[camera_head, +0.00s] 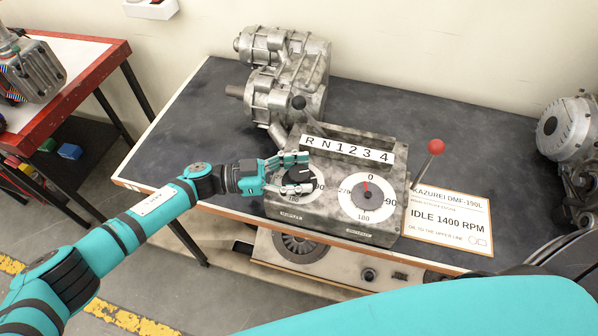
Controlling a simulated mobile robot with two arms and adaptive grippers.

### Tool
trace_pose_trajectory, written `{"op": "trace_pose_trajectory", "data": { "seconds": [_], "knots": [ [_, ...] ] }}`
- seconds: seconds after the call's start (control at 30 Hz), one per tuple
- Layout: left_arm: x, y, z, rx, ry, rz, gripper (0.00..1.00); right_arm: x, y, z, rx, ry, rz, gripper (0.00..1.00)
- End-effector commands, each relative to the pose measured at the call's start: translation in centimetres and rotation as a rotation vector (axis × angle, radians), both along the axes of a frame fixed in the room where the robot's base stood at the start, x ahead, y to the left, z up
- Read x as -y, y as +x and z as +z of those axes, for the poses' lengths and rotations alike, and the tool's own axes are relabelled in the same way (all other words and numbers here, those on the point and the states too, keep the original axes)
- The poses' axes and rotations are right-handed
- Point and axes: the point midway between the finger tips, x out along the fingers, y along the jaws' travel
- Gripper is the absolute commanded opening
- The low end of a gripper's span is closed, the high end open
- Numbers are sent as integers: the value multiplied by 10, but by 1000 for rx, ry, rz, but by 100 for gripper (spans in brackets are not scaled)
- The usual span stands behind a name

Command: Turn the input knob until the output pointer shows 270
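A grey metal box (336,212) with two round white dials stands at the front of the dark bench. The left dial (293,198), the input side, is partly hidden by my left gripper. Its dark knob (300,175) shows between the fingers. The right dial (360,208), the output, has a red pointer (366,186) standing close to 0, tilted slightly to the left. My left gripper (308,173) is open over the left dial, one finger above the knob and one below. I cannot tell whether the fingers touch it. My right gripper is out of view.
A sign (450,218) lies to the right. A metal gearbox (290,75) stands behind. My teal arm link covers the lower right.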

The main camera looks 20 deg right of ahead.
Motion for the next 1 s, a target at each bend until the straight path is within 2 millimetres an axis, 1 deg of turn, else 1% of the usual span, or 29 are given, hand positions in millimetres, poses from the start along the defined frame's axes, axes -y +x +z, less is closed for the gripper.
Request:
{"op": "trace_pose_trajectory", "data": {
  "seconds": [0.03, 0.07, 0.3, 0.43, 0.57, 0.8, 0.9, 1.0],
  "knots": [
    [0, 0, 0, 0, 0, 0, 67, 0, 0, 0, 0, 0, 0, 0],
    [0, 0, 0, 0, 0, 0, 69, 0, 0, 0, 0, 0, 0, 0],
    [0, 0, 0, 1, 0, 0, 69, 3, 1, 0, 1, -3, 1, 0],
    [-8, 2, -1, 0, 2, 2, 69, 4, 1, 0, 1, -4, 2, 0],
    [-29, 7, -1, 1, 3, 4, 69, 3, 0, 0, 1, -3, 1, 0],
    [-80, 19, -1, 0, 2, 3, 69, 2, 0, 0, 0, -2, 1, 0],
    [-96, 23, 0, 1, 1, 3, 69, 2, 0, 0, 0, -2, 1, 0],
    [-108, 25, 0, 1, 0, 1, 69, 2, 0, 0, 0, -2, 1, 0]
  ]
}}
